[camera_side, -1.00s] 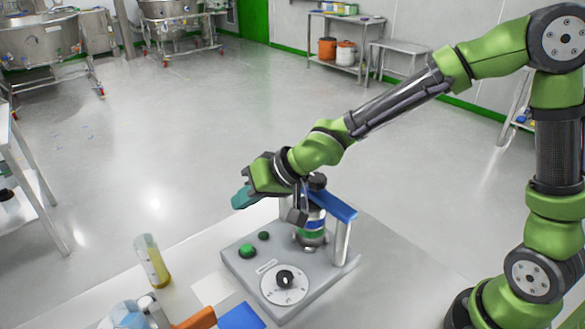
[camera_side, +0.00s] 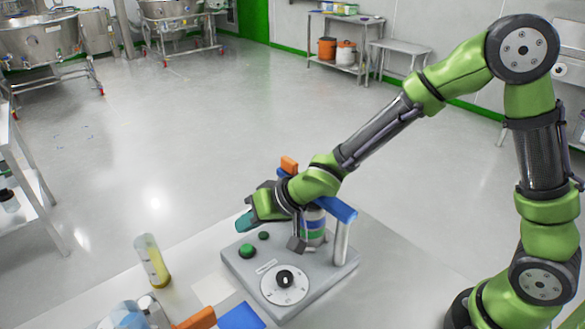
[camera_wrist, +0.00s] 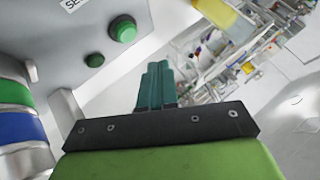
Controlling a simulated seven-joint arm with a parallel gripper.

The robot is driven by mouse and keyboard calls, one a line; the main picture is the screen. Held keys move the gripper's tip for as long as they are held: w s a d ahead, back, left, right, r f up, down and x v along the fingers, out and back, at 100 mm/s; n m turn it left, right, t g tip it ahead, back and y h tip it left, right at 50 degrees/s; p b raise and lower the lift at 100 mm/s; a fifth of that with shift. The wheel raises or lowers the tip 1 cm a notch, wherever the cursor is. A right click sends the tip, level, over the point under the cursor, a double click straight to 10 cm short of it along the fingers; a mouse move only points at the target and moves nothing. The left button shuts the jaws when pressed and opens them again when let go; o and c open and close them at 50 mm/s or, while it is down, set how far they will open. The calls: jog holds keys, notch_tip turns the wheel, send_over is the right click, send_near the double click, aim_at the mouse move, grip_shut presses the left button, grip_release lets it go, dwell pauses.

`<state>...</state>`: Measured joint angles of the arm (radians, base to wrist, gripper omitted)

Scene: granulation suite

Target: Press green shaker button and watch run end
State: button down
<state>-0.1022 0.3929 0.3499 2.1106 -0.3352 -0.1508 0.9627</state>
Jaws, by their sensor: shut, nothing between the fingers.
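The shaker (camera_side: 238,268) is a grey box on the white bench, with a dial (camera_side: 285,284) on its top. Its large green button (camera_side: 247,251) is at the left, with a smaller dark green button (camera_side: 264,236) beside it. In the wrist view the green button (camera_wrist: 124,30) and the small one (camera_wrist: 95,60) lie beyond my fingertips. My gripper (camera_side: 245,220) has teal fingers, shut and empty, held above and behind the green button, apart from it. The fingers also show in the wrist view (camera_wrist: 156,72). A banded jar (camera_side: 313,226) stands on the shaker under a blue bar (camera_side: 338,208), partly hidden by my gripper.
A vial with yellow contents (camera_side: 152,262) stands left of the shaker. A blue card (camera_side: 241,317), an orange-handled item (camera_side: 195,320) and clear glassware (camera_side: 125,316) lie at the front. Bench to the shaker's right is clear.

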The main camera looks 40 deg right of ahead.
aim_at(251, 248)
jog(key=shift+f, duration=1.6)
dwell(0.8)
jog(key=shift+f, duration=0.4)
jog(key=shift+f, duration=0.5)
dwell(0.8)
jog(key=shift+r, duration=0.95)
jog(key=shift+r, duration=2.5)
